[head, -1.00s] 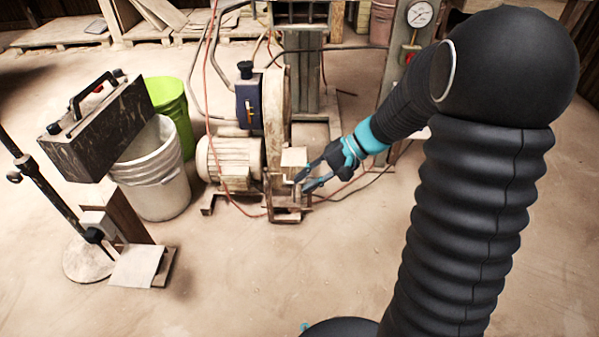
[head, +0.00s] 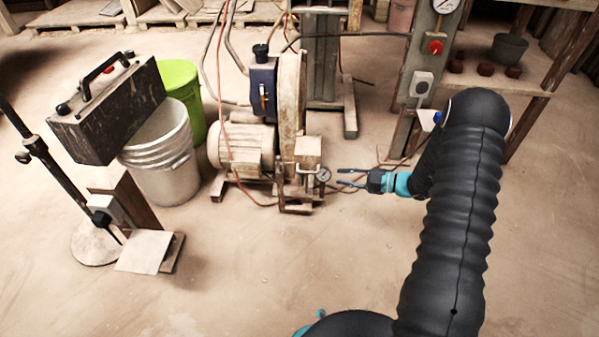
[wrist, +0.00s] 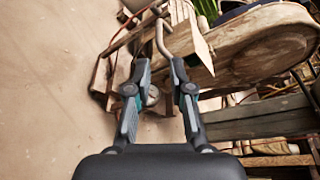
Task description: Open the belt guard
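The belt guard (head: 291,100) is a tall, worn cream cover with rounded ends, standing upright beside the motor (head: 240,147). It looks closed. In the wrist view it is the long rounded cream shape (wrist: 262,42) at upper right. A cream box (head: 308,152) and a small round gauge (head: 324,174) are at its foot. My gripper (head: 342,177) is to the right of the gauge, with fingers spread and nothing visible between them. In the wrist view, my gripper (wrist: 160,68) points toward the rusty frame and bent rod by the guard. I cannot tell whether it touches anything.
A grey post (head: 424,60) with a red button and a switch box stands behind my arm. White (head: 160,175) and green (head: 185,90) buckets and a stand (head: 95,240) are at left. A shelf (head: 530,75) is at right. The front floor is clear.

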